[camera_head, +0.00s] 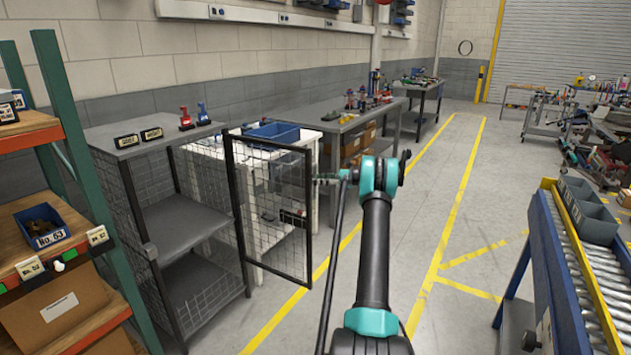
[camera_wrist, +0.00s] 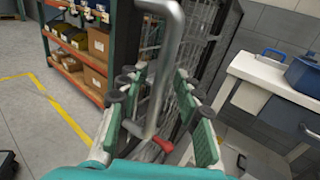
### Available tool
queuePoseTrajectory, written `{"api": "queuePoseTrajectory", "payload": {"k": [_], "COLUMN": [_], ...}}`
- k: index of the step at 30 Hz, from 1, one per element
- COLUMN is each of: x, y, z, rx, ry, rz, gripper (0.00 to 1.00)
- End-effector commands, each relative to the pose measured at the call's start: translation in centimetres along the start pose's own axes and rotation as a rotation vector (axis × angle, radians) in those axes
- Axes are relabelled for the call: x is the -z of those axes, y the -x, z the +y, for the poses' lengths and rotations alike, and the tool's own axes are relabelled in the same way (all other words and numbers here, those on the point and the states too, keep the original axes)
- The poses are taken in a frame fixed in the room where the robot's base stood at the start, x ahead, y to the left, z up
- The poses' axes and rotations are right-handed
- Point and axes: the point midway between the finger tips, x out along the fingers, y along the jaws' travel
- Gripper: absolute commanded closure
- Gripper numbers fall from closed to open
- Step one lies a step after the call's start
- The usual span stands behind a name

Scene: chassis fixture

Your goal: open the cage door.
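The cage (camera_head: 190,222) is a dark, mesh-sided cabinet with grey shelves, at left in the head view. Its black-framed mesh door (camera_head: 268,205) stands swung out to the right, leaving the front open. In the wrist view, the mesh (camera_wrist: 187,50) is seen close up and edge-on. A grey bar-shaped handle (camera_wrist: 166,65) runs between the fingers of my gripper (camera_wrist: 158,125). The green fingers are apart, with visible gaps on both sides of the bar. In the head view, my gripper is at the door's right edge, partly hidden behind the mesh.
A white table with a blue bin (camera_head: 272,132) stands behind the door. A grey workbench (camera_head: 335,118) is beyond it. An orange shelf rack (camera_head: 30,128) is at left, and a roller conveyor (camera_head: 590,260) at right. The floor between is clear.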

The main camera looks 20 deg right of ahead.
Motion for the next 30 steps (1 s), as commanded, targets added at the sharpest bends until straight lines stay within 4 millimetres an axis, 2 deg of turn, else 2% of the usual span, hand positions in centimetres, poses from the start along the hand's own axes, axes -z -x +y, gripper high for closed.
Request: {"api": "queuePoseTrajectory", "payload": {"k": [7,11,24,30], "x": [0.0,0.0,0.1,0.0], "y": [0.0,0.8,9.1,11.4], "z": [0.0,-0.1,0.0,0.0], "rx": [0.000,0.001,0.002,0.001], "ry": [0.000,0.000,0.000,0.000], "rz": [0.000,0.000,0.000,0.000], "gripper": [0.66,0.66,0.66,0.66]}}
